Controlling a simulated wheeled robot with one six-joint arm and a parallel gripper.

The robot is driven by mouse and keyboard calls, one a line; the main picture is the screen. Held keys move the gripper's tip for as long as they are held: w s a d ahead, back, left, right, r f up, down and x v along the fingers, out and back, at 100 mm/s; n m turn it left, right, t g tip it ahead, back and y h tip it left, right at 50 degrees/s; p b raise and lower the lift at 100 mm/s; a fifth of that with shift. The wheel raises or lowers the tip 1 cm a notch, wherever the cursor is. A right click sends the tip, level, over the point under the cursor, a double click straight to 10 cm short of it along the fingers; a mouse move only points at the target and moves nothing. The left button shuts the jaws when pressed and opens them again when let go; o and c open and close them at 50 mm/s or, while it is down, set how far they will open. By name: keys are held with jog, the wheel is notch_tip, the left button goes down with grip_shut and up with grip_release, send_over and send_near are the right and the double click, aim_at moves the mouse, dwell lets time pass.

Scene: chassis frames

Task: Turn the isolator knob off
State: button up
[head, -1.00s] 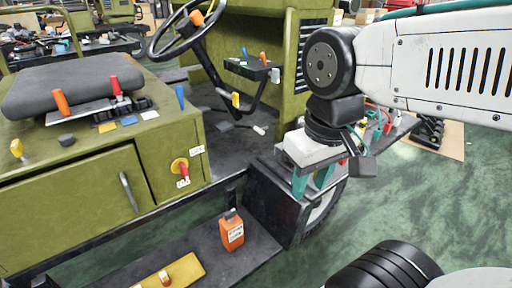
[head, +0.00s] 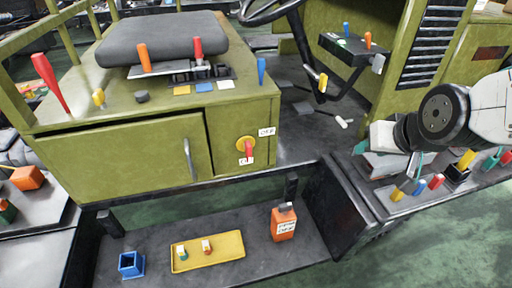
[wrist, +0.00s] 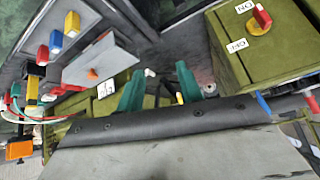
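The isolator knob (head: 248,148) is a red handle on a yellow disc, on the right part of the olive cabinet's front (head: 228,136). A white OFF label (head: 267,132) sits at its upper right and an ON label (head: 246,161) below it. The red handle points down toward the ON label. The knob (wrist: 262,18) also shows at the upper right of the wrist view. My gripper (wrist: 160,88) has two teal fingers, apart with nothing between them. In the head view it is right of the knob, well away from it, partly hidden by my wrist.
A black shelf below the cabinet holds an orange bottle (head: 283,222), a yellow tray (head: 208,252) and a blue bin (head: 131,264). A side ledge (head: 392,206) at the right carries several coloured pieces. A seat (head: 162,42) and levers stand on the cabinet top. The space before the knob looks clear.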

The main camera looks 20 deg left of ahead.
jog(key=w+a+f+n+t+y, duration=0.15)
jog(key=w+a+f, duration=0.25)
jog(key=a, duration=0.5)
jog(key=n+t+y, duration=0.2)
jog(key=t+y, duration=0.3)
jog(key=t, duration=0.2)
send_near(250, 151)
jog(key=x, duration=1.1)
jog(key=shift+w+a, duration=0.15)
grip_shut()
